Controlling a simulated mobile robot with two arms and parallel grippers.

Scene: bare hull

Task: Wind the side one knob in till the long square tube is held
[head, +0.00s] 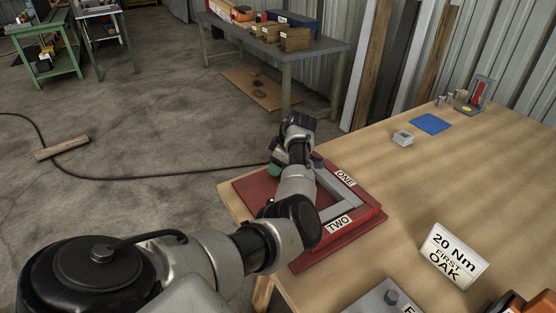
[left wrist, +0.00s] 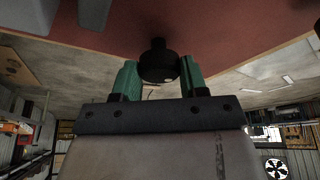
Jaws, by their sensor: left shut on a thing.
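The red clamp fixture (head: 312,262) lies at the near left corner of the wooden table, with labels ONE (head: 345,178) and TWO (head: 338,224). Grey square tube pieces (head: 342,192) meet at a corner in it; my arm hides part of them, and I cannot tell which is the long one or whether it is gripped. My left gripper (head: 276,169) is at the fixture's far left edge, mostly behind my wrist. My right gripper is out of view.
A sign reading 20 Nm FIRST OAK (head: 453,255) stands on the table (head: 410,185). The table's middle is clear.

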